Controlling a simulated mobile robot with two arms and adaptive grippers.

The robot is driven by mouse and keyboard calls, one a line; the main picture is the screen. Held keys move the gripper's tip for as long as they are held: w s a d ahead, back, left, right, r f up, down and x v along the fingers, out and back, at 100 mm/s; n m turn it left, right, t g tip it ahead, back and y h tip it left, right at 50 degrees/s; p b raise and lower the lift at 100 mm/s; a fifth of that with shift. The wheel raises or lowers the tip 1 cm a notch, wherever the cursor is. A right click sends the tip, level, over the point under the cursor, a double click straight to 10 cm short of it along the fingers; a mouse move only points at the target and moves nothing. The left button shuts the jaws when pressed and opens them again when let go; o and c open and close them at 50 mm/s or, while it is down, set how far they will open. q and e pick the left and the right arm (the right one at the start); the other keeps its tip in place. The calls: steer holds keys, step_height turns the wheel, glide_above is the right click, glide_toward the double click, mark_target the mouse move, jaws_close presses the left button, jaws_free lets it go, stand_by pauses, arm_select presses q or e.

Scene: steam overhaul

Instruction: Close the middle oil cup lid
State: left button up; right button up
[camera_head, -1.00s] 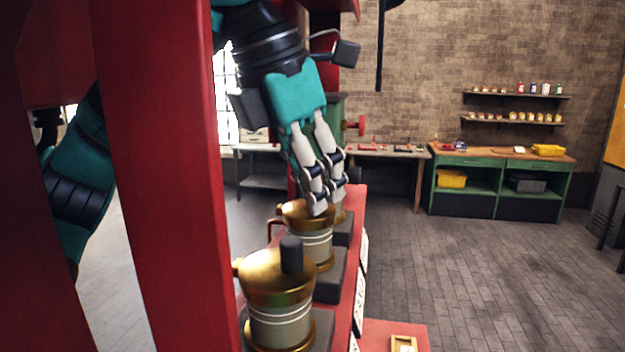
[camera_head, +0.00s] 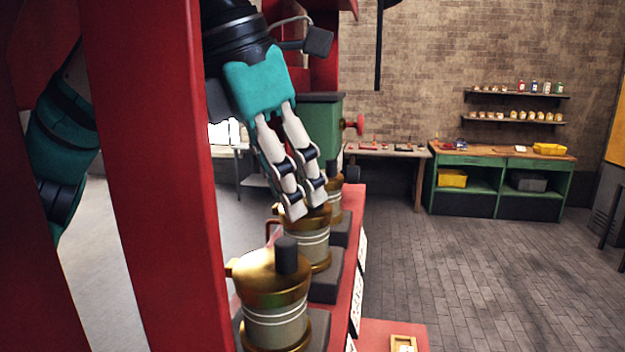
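Brass-topped oil cups stand in a row on a red ledge. The middle cup (camera_head: 308,242) has a pale banded body. My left gripper (camera_head: 308,212) reaches down from the upper left, its two pale fingers side by side with a narrow gap and nothing seen between them. Its fingertips are at the middle cup's top and overlap it; contact is unclear. They hide part of the top, so I cannot tell how its lid sits. The near cup (camera_head: 275,315) has a brass top with a dark knob. The far cup (camera_head: 335,205) is partly hidden. My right gripper is not in view.
A red post (camera_head: 160,150) stands close on the left. The red ledge (camera_head: 351,235) has white plates on its side. A small framed box (camera_head: 403,344) is at the bottom. A green workbench (camera_head: 467,190) stands at the back right; the floor before it is clear.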

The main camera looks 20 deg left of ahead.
arm_select(q)
steer(key=s+a, duration=0.4)
steer(key=s, duration=0.4)
steer(key=shift+a, duration=0.35)
steer(key=shift+a, duration=0.1)
